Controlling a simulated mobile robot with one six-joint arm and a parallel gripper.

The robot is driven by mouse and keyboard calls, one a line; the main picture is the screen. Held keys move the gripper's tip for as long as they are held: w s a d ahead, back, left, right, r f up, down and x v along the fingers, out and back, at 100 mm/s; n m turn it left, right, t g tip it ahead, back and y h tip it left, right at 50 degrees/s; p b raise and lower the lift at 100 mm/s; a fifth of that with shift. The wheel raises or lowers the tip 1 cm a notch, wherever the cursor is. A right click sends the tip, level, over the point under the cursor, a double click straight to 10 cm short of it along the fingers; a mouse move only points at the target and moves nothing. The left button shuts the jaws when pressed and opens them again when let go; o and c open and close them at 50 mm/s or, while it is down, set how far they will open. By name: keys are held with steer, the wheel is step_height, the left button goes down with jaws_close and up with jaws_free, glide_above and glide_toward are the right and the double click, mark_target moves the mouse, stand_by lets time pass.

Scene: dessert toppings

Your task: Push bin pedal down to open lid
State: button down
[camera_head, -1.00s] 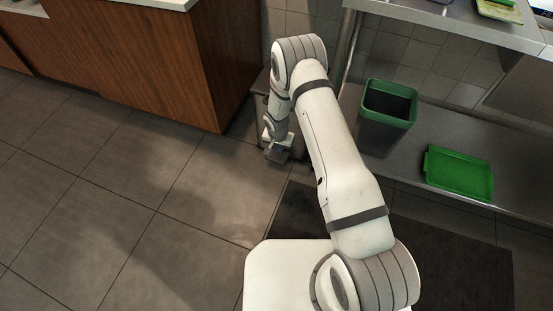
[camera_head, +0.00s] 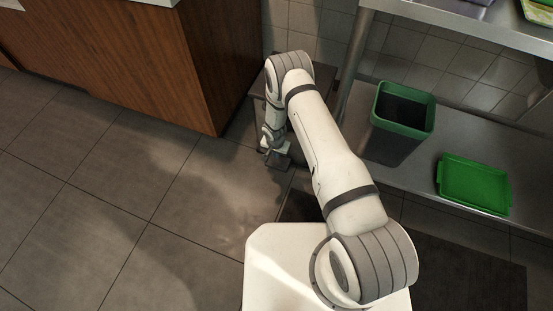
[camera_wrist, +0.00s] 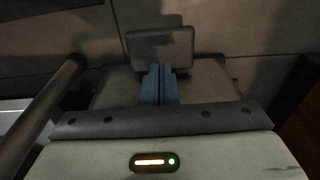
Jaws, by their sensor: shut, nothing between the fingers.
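A dark bin (camera_head: 257,88) stands in the gap between the wooden cabinet and the metal shelf, mostly hidden behind my arm in the head view. Its lid appears flat and down, though little of it shows. In the wrist view a grey rounded plate, which looks like the pedal (camera_wrist: 160,45), sticks out just beyond my fingertips. My gripper (camera_wrist: 158,70) is shut and empty, its blue fingers overlapping the plate's near edge. Whether they touch it or hover above it I cannot tell. In the head view my gripper (camera_head: 276,158) is low near the floor, at the bin's front.
The wooden cabinet (camera_head: 195,65) stands close on the left. On the right, a metal shelf (camera_head: 395,177) holds a green-rimmed open container (camera_head: 402,128) and a green tray (camera_head: 473,184). A dark mat (camera_head: 465,262) lies on the floor. The tiled floor on the left is clear.

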mark_target(277, 164)
steer(key=shift+f, duration=0.1)
steer(key=shift+w+d+f+b, duration=0.15)
steer(key=shift+f+b, duration=0.9)
steer(key=shift+f, duration=0.65)
steer(key=shift+w+a+f+b, duration=0.15)
steer(key=shift+f+b, duration=0.85)
steer(key=shift+f, duration=0.7)
steer(key=shift+d, duration=0.1)
